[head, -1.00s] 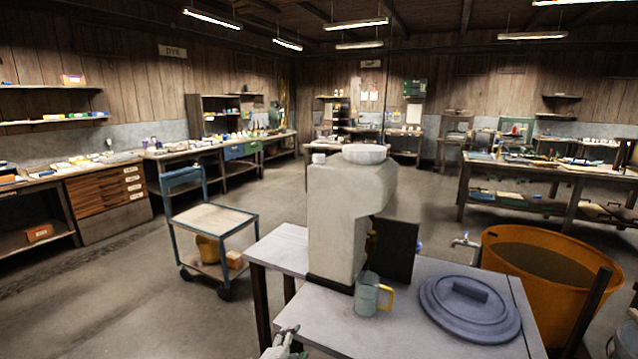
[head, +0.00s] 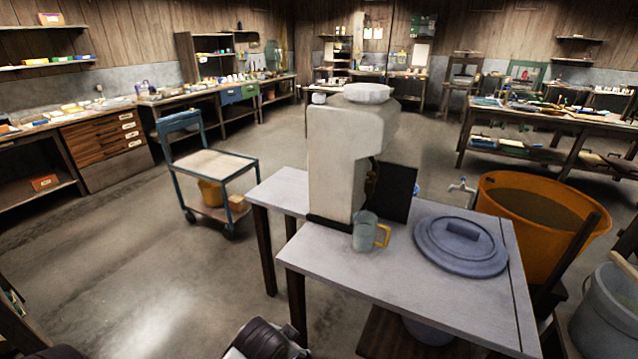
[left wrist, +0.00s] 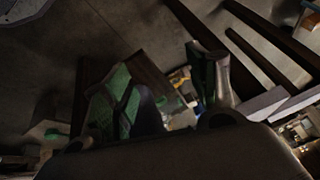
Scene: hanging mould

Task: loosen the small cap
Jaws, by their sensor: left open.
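A tall cream block (head: 335,160) with an overhang to the right stands at the back of the grey table. A small pale cap (head: 319,98) sits at the left of its top, beside a wider white bowl-shaped piece (head: 369,93). Whether the small cap is tight cannot be told. My left gripper (left wrist: 165,88) shows in the left wrist view with its green-padded fingers apart and nothing seen between them. In the head view only part of my arm shows at the bottom edge, well below and in front of the block. My right gripper is not in view.
A mug with a yellow handle (head: 364,234) stands close in front of the block. A round blue-grey lid (head: 460,246) lies on the table (head: 400,288). An orange tub (head: 497,228) is to the right, a cart (head: 222,166) to the left.

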